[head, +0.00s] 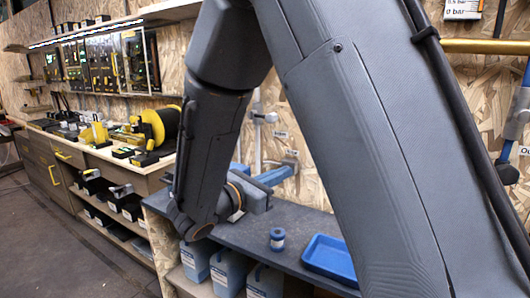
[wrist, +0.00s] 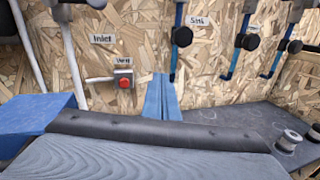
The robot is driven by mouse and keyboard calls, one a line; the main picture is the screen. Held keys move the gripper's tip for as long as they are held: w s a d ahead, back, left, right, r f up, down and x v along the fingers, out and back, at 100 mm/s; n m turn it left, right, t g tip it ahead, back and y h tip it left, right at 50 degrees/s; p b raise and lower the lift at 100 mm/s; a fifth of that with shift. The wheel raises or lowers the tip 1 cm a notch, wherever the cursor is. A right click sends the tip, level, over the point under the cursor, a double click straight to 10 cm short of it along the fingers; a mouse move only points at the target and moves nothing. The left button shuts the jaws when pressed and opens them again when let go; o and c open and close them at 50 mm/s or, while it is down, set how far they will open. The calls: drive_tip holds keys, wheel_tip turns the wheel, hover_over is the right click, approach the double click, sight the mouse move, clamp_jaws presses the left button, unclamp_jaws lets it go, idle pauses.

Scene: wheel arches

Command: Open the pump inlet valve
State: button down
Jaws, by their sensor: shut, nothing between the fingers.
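The "Inlet" label (wrist: 103,39) is on the chipboard wall in the wrist view, left of centre. A pale pipe (wrist: 73,55) runs up beside it to a grey valve fitting (wrist: 78,4), cut off by the top edge. In the head view, the valve (head: 263,117) shows as a silver fitting on the upright pipe, left of its label. My gripper (wrist: 160,78) has its blue fingers together, with nothing between them. It is below and right of the label in the wrist view. In the head view, my gripper (head: 289,170) is above the bench and below the valve.
Blue pipes with black knobs (wrist: 182,36) stand to the right. On the dark bench (head: 235,235) are a small spool (head: 277,238) and a blue tray (head: 330,258). Blue jugs (head: 228,272) stand below.

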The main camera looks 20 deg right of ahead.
sight(262, 117)
drive_tip(key=w+a+r+n+t+b, duration=0.1)
drive_tip(key=w+a+n+t+b, duration=0.1)
drive_tip(key=w+a+n+t, duration=0.4)
drive_tip(key=w+d+r+m+b, duration=0.1)
drive_tip(key=w+d+r+m, duration=0.1)
drive_tip(key=w+d+r, duration=0.3)
drive_tip(key=shift+w+r+y, duration=0.3)
drive_tip(key=shift+w+r, duration=0.1)
drive_tip(key=shift+r, duration=0.55)
